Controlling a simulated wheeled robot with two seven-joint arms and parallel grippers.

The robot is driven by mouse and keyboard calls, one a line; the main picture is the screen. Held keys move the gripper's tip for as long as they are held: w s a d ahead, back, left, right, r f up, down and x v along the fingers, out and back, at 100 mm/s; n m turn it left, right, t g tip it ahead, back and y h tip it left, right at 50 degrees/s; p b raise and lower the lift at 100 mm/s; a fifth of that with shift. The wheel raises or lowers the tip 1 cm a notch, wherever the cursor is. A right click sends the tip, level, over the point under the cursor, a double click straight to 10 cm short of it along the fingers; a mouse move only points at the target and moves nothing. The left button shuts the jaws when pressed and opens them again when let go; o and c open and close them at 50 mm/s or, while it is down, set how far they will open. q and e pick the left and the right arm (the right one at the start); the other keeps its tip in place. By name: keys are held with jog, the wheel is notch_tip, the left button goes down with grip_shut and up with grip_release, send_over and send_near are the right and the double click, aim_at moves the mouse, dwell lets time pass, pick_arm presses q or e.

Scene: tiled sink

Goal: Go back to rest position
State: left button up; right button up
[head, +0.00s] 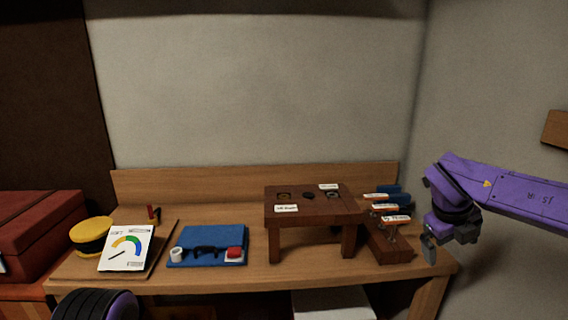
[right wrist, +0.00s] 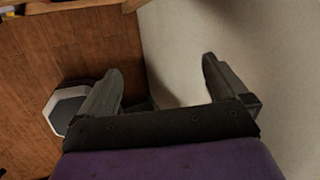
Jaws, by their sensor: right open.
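My right gripper (head: 436,243) hangs at the end of my purple right arm, beside the right end of the wooden table (head: 215,283). In the right wrist view its two fingers (right wrist: 162,85) stand wide apart with nothing between them. A bit of my left arm shows at the bottom left of the head view, but its gripper is out of sight.
A small brown stand (head: 270,217) and a rack of labelled tools (head: 393,250) stand on the table's right half. A blue mat (head: 210,235), a card with a gauge (head: 127,246) and a yellow-black round thing (head: 91,232) lie left. A red box (head: 38,233) is far left.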

jog(key=s+a+f+n+t+h, duration=0.1)
jog(key=s+a+f+n+t, duration=0.1)
jog(key=f+n, duration=0.55)
jog(key=s+a+f+n+t, duration=0.2)
jog(key=f+n, duration=0.2)
jog(key=f, duration=0.6)
jog(key=s+a+f+n+t+h, duration=0.1)
jog(key=f+n+t, duration=0.1)
jog(key=f+n, duration=0.55)
jog(key=s+f+n+g+y, duration=0.1)
jog(key=s+f+n, duration=0.1)
jog(key=s+f, duration=0.4)
jog(key=s+f+n+g+y, duration=0.1)
jog(key=s+f, duration=0.4)
jog(key=s, duration=0.8)
jog(key=s+f+n+g, duration=0.3)
jog(key=s+f+n, duration=0.2)
jog(key=s, duration=0.5)
jog(key=shift+s+a+f+y, duration=0.2)
jog(key=shift+f+y, duration=0.2)
jog(key=shift+f, duration=0.4)
